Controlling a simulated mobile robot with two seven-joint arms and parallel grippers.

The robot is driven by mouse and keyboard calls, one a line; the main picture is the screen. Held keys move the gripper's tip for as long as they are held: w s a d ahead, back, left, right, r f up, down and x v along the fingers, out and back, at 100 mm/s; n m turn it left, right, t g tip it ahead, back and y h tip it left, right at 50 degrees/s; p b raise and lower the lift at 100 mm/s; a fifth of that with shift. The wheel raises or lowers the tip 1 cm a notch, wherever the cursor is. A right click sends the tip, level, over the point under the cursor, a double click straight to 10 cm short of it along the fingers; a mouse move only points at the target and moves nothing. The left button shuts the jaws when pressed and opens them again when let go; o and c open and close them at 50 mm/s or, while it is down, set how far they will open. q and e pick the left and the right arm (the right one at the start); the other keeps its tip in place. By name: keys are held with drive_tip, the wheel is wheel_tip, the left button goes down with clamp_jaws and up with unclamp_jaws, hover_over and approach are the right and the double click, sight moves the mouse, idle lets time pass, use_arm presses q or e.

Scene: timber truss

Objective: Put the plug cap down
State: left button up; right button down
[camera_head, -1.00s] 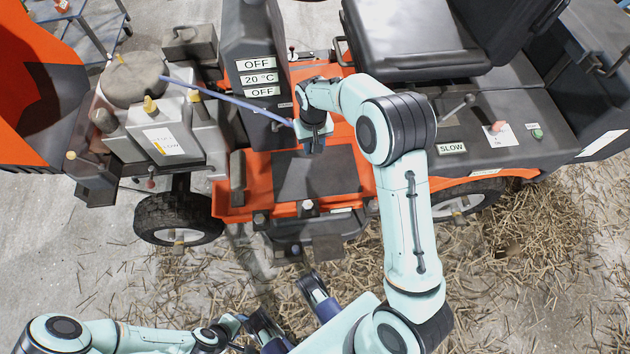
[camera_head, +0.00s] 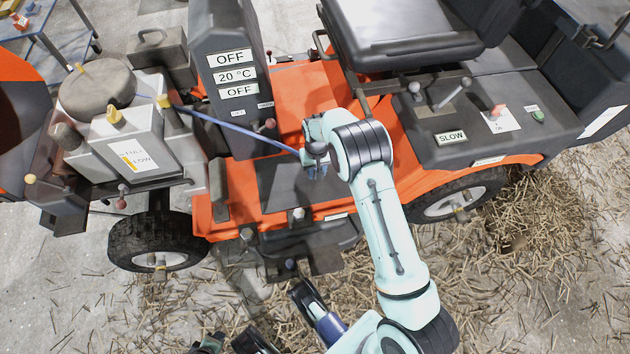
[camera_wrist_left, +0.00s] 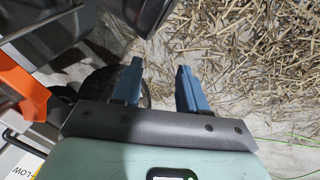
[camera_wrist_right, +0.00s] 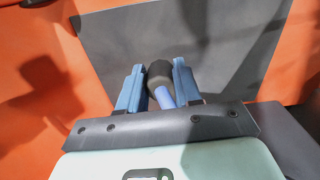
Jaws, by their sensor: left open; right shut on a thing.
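My right gripper (camera_head: 314,172) is over the dark grey foot mat (camera_head: 275,190) of the orange machine. In the right wrist view, the right gripper (camera_wrist_right: 158,85) is shut on the plug cap (camera_wrist_right: 159,72), a black cap on a blue lead. Whether the cap touches the mat, I cannot tell. The blue lead (camera_head: 240,131) runs from the grey engine block (camera_head: 135,145) to the right gripper. In the head view the gripper hides the cap. My left gripper (camera_wrist_left: 157,88) is open and empty in the left wrist view, above straw-strewn floor beside a wheel.
A dark console (camera_head: 228,75) with OFF and 20 °C labels stands left of the right gripper. The seat (camera_head: 400,30) is behind it, and a panel with levers (camera_head: 450,95) is at the right. Straw (camera_head: 535,225) lies on the concrete floor.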

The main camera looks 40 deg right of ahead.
sight(317, 186)
drive_tip(key=shift+f, duration=0.95)
wheel_tip(317, 186, down, 4)
drive_tip(key=shift+f+b, duration=0.1)
drive_tip(key=shift+b, duration=0.55)
use_arm(q)
drive_tip(key=shift+g, duration=0.5)
drive_tip(key=s+f, duration=0.3)
drive_tip(key=shift+a, duration=0.3)
use_arm(e)
drive_tip(key=shift+f, duration=0.3)
drive_tip(key=c, duration=0.8)
unclamp_jaws()
use_arm(q)
drive_tip(key=shift+s+f, duration=0.25)
